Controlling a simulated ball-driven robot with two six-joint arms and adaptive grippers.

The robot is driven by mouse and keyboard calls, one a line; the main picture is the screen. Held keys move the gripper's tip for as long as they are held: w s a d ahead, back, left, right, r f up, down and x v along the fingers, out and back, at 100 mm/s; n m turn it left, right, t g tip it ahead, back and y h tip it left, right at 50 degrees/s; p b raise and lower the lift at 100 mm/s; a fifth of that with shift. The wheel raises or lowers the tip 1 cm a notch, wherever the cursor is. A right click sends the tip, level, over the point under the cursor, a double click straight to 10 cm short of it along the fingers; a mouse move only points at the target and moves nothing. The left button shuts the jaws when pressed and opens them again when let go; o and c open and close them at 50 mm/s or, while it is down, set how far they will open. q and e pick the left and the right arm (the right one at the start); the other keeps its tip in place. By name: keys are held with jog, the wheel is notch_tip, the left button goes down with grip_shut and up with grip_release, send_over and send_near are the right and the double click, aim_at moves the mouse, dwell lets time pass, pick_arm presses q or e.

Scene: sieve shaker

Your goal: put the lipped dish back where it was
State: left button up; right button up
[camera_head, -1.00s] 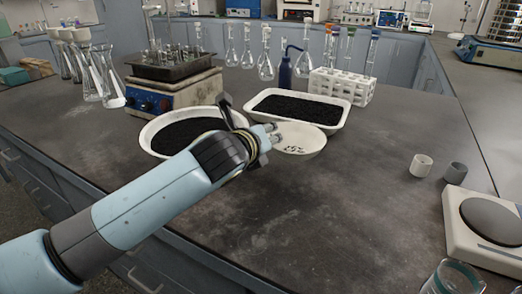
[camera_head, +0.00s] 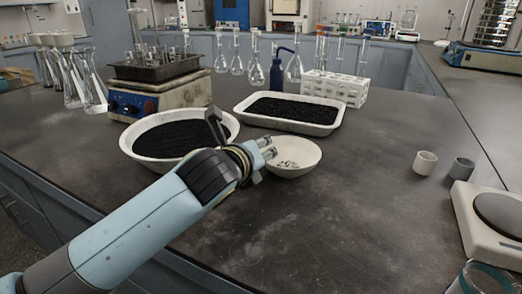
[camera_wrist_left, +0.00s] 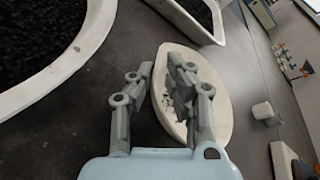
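The lipped dish (camera_head: 293,160) is a small white shallow dish with dark marks inside, right of the round white bowl and in front of the rectangular tray. My left gripper (camera_head: 267,150) is at its left rim. Whether the dish touches the bench is not clear. My right gripper is not in view.
A round white bowl of black grains (camera_head: 127,148) stands left of the dish. A white tray of black grains (camera_head: 337,122) is behind it. Two small cups (camera_head: 425,163) and a balance (camera_head: 485,235) stand at the right. The bench in front is clear.

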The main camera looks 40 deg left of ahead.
pick_arm(q)
jog(key=shift+o, duration=1.1)
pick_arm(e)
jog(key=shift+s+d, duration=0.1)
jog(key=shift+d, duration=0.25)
pick_arm(q)
jog(key=shift+s+r, duration=0.1)
jog(key=shift+r, duration=0.05)
jog(key=p+v, duration=0.2)
jog(key=v, duration=0.9)
jog(key=shift+d, duration=0.1)
jog(key=shift+s+d+r, duration=0.15)
jog(key=shift+s, duration=0.25)
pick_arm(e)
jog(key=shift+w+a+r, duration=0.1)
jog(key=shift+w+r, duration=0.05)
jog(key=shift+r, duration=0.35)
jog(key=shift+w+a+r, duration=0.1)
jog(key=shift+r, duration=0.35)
